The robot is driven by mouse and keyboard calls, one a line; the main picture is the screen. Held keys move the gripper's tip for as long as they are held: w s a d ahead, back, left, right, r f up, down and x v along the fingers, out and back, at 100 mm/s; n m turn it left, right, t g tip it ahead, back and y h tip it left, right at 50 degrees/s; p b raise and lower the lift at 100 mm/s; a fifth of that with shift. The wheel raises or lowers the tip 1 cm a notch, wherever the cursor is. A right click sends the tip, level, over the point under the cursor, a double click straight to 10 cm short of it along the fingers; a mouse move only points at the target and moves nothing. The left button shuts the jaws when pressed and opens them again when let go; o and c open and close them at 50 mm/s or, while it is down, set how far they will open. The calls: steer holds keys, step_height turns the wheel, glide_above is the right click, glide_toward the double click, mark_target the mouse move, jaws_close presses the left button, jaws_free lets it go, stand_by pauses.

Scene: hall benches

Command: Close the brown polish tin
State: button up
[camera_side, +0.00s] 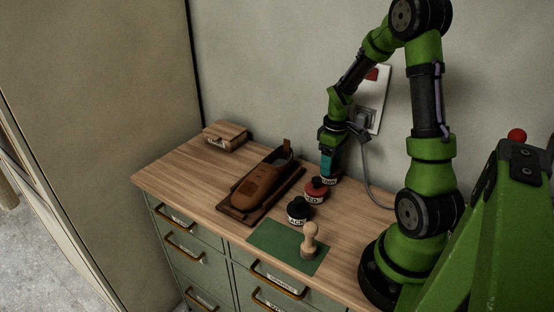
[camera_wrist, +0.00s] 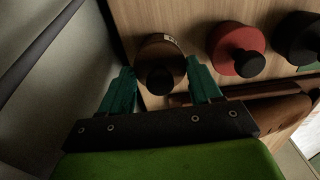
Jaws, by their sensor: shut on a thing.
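The brown polish tin (camera_side: 331,181) stands near the back wall, with a pale label on its side. In the wrist view its round brown lid (camera_wrist: 157,50) with a dark knob (camera_wrist: 160,80) shows between my fingers. My gripper (camera_side: 329,160) is directly above the tin, pointing down. Its teal fingers (camera_wrist: 160,75) are on either side of the lid and shut on it. The lid is at or just above the tin; the fingers hide the seam, so I cannot tell whether it is fully seated.
A red tin (camera_side: 316,190) and a black tin (camera_side: 299,210) stand in front. A brown shoe (camera_side: 260,186) rests on a wooden stand to the left. A wooden-handled tool (camera_side: 309,240) stands on a green mat (camera_side: 270,240). A wall socket (camera_side: 374,97) and cable are behind.

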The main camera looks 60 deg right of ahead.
stand_by(0.4)
steer(key=o, duration=1.1)
steer(key=shift+o, duration=0.7)
steer(key=shift+d+r, duration=0.1)
steer(key=shift+r, duration=3.45)
jaws_close()
steer(key=shift+f, duration=0.45)
